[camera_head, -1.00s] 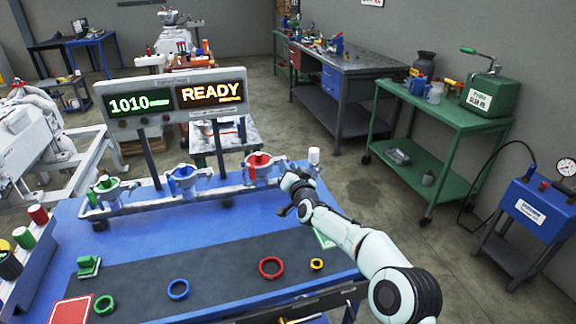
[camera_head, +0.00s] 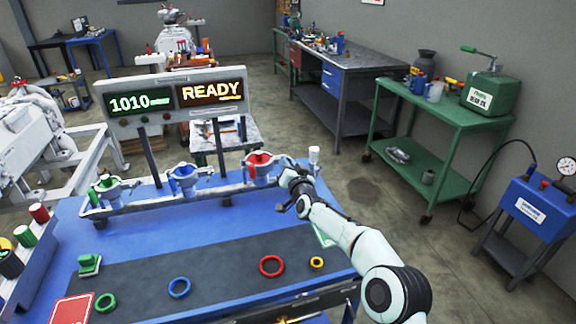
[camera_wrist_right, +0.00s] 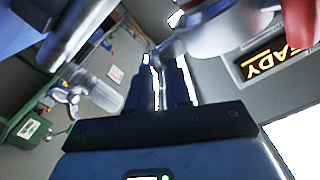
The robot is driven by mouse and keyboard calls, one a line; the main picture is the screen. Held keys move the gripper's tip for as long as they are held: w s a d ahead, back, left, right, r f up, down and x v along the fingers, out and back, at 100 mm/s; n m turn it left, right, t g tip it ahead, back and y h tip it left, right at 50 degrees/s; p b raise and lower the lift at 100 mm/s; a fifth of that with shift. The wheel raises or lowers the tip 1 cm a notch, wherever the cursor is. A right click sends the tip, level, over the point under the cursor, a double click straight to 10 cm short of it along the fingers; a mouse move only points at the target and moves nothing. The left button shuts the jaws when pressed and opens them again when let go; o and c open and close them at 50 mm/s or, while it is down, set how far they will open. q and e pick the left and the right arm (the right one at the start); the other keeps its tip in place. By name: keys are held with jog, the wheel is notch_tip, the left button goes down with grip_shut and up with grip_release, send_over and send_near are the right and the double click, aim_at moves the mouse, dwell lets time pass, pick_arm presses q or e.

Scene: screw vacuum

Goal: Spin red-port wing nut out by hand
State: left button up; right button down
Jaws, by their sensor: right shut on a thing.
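The red port (camera_head: 259,167) is the rightmost of the clamped ports on the rail at the back of the blue bench, with a red insert in a metal clamp. My right gripper (camera_head: 287,176) is at this clamp's right side. In the right wrist view, the fingers (camera_wrist_right: 165,85) are close together on a thin metal piece beside the metal port body (camera_wrist_right: 215,30), consistent with the wing nut. The nut is mostly hidden by the fingers. The red part (camera_wrist_right: 298,30) shows at the upper right there. My left gripper is not in view.
The blue port (camera_head: 184,180) and green port (camera_head: 107,189) stand left on the same rail. A display (camera_head: 175,99) rises behind them. A white-capped post (camera_head: 314,160) stands close right of my gripper. Red (camera_head: 271,265), blue and green rings lie on the dark mat.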

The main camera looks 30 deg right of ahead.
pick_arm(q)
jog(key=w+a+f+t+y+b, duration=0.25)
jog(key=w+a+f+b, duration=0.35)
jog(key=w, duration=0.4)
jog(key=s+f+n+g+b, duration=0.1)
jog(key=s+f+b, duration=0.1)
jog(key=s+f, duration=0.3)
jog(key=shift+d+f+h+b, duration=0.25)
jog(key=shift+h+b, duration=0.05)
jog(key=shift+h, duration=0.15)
pick_arm(e)
jog(key=shift+a+f+n, duration=0.1)
jog(key=shift+a+n, duration=0.05)
jog(key=shift+n, duration=4)
jog(key=shift+a+r+n, duration=0.1)
jog(key=shift+a+n, duration=0.05)
jog(key=shift+n, duration=3.95)
jog(key=shift+a+f+n, duration=0.1)
jog(key=shift+a+n, duration=0.05)
jog(key=shift+n, duration=4)
